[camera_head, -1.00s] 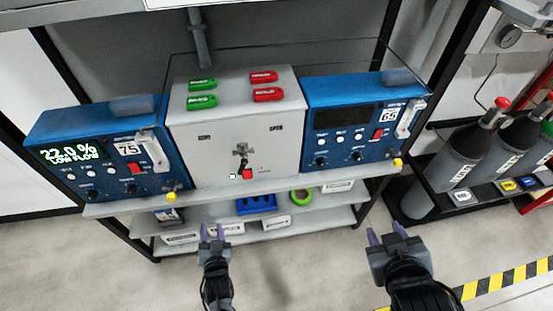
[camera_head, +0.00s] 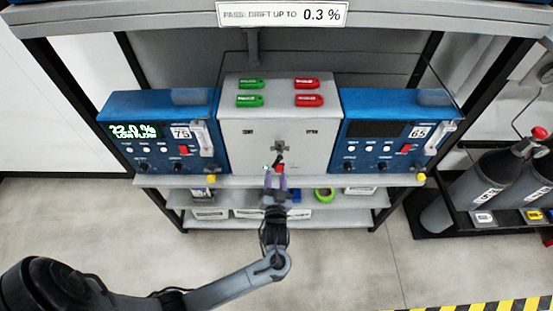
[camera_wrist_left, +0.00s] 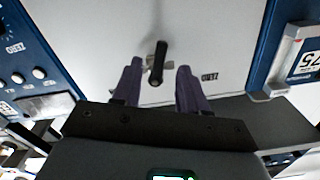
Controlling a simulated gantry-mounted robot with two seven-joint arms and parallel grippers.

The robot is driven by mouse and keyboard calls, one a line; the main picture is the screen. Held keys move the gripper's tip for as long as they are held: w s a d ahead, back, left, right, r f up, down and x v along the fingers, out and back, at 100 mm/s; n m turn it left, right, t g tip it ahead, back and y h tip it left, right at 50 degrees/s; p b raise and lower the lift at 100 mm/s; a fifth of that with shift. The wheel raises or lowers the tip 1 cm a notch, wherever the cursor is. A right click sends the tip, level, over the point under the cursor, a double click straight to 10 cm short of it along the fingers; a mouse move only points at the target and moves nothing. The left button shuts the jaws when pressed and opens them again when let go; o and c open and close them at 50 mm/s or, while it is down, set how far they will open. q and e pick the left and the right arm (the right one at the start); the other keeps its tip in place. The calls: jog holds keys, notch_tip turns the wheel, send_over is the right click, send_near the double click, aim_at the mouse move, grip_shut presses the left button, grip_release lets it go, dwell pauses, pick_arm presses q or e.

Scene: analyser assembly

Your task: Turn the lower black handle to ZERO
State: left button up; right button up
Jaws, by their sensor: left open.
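The lower black handle (camera_head: 279,158) is on the front of the grey central box (camera_head: 235,150), below a metal valve fitting (camera_head: 280,147). In the head view it points mostly downward. My left gripper (camera_head: 275,173) is open in front of the box's lower part, just below the handle. In the left wrist view, which is upside down, the black handle (camera_wrist_left: 156,66) shows ahead, between the lines of the two purple fingers (camera_wrist_left: 160,82). I see no clear contact. A small label (camera_wrist_left: 210,77) is beside it, inverted. My right gripper is out of view.
Blue analysers stand on both sides, the left (camera_head: 160,130) showing a lit display and the right (camera_head: 400,135) a dark one. Green (camera_head: 250,92) and red (camera_head: 307,92) tags are on the box top. A shelf edge (camera_head: 330,181) runs below. Gas cylinders (camera_head: 480,185) stand at right.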

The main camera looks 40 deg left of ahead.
aim_at(276, 165)
pick_arm(q)
jog(key=x, duration=0.8)
jog(key=shift+w+a, duration=0.1)
